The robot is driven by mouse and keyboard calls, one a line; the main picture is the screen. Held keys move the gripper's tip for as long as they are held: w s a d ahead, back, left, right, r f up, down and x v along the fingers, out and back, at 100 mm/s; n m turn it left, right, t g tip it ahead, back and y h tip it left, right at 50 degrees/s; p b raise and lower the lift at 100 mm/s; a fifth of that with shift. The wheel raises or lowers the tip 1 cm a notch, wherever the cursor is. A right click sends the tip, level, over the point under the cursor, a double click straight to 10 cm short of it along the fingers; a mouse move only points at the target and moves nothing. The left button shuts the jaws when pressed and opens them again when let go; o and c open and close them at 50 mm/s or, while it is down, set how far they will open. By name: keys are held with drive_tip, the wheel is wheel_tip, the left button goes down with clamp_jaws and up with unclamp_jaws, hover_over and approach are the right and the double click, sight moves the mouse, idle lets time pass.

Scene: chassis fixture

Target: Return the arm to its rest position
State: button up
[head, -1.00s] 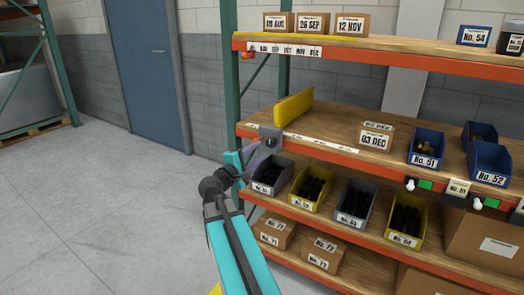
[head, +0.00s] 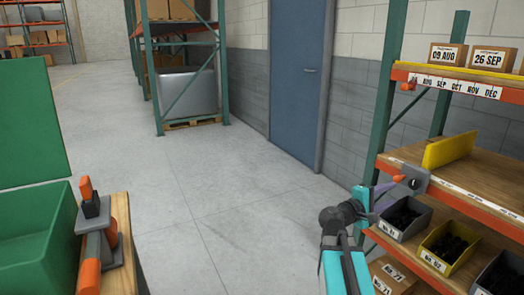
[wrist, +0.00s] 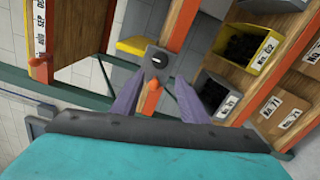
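My arm (head: 343,245) reaches up from the bottom of the head view, teal with dark joints. My gripper (head: 385,196) is at its end, close to the left end of the shelf rack in the picture. In the wrist view my gripper (wrist: 157,92) shows two purple fingers spread apart with nothing held between them. Beyond the fingers are a grey plate (wrist: 156,62) with a dark knob and an orange piece (wrist: 151,98). The grey plate also shows in the head view (head: 414,178), at the shelf's edge. I cannot tell whether the fingers touch anything.
The shelf rack (head: 480,203) stands at right, with a yellow divider (head: 449,150) and labelled bins (head: 404,217). At left are a green container (head: 35,240) and a wooden bench (head: 124,240) with an orange-handled clamp (head: 88,200). Open floor (head: 220,190) lies between, before a blue door (head: 297,80).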

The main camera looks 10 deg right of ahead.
drive_tip(key=a+f+n+y, duration=0.1)
drive_tip(key=a+f, duration=0.3)
drive_tip(key=f, duration=0.5)
drive_tip(key=w+a+f+n+y, duration=0.15)
drive_tip(key=a+f, duration=0.25)
drive_tip(key=f, duration=0.4)
drive_tip(key=a+f+n+y, duration=0.1)
drive_tip(key=a+f+y, duration=0.15)
drive_tip(key=f, duration=0.65)
drive_tip(key=s+a+f+m+g+y, duration=0.1)
drive_tip(key=s+a+f, duration=0.3)
drive_tip(key=f, duration=0.4)
drive_tip(key=s+a+f+g+y, duration=0.15)
drive_tip(key=s+a+f, duration=0.25)
drive_tip(key=f, duration=0.4)
drive_tip(key=s+a+f+m+g+y, duration=0.15)
drive_tip(key=s+a+f, duration=0.25)
drive_tip(key=f, duration=0.4)
drive_tip(key=s+a+f+m+g+y, duration=0.35)
drive_tip(key=s+a+f, duration=0.25)
drive_tip(key=s+a, duration=0.35)
drive_tip(key=s+a+f+m+g+y, duration=0.2)
drive_tip(key=s+a+f+y, duration=0.3)
drive_tip(key=s+a+f, duration=0.35)
drive_tip(key=s+a+r+p, duration=0.1)
drive_tip(key=s+r+p, duration=0.2)
drive_tip(key=r+p, duration=1)
wheel_tip(320, 180, up, 3)
drive_tip(key=shift+s+r+m+p, duration=0.15)
drive_tip(key=shift+m+p, duration=0.2)
